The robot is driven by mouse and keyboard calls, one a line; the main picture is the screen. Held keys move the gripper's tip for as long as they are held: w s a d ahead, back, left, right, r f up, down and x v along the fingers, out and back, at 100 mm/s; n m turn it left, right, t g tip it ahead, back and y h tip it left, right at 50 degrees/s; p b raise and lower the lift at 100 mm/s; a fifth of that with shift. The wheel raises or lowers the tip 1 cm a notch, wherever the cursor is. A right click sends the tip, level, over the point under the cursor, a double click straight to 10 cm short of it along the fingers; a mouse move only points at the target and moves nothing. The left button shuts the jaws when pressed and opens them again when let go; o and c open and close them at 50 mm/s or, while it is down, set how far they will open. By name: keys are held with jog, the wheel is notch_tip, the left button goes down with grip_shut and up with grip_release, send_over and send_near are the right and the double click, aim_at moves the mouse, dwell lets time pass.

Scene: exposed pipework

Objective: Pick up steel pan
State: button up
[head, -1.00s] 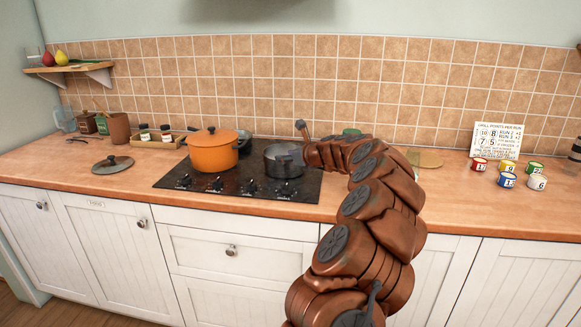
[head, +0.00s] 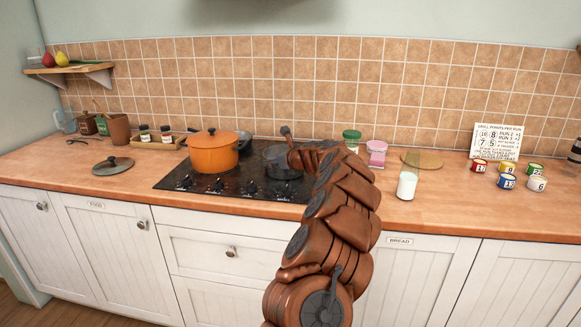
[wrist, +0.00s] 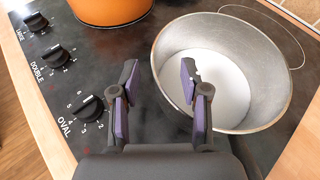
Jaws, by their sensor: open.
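The steel pan (head: 276,170) stands on the right part of the black hob in the head view, partly hidden by my arm. In the wrist view the pan (wrist: 264,68) is a round grey metal vessel with a pale floor. My gripper (wrist: 157,80) is open and empty. In the picture its right finger overlaps the pan's near-left rim, while its left finger is outside over the hob. I cannot tell whether a finger touches the pan. In the head view my arm hides the fingers.
An orange pot (head: 213,152) stands just left of the pan, with a small grey pan (head: 244,140) behind it. Hob knobs (head: 218,186) line the front edge. A glass of white liquid (head: 407,184), a pink-labelled jar (head: 377,152) and a green-lidded jar (head: 352,139) stand to the right.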

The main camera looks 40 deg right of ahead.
grip_shut()
dwell(0.3)
dwell(0.5)
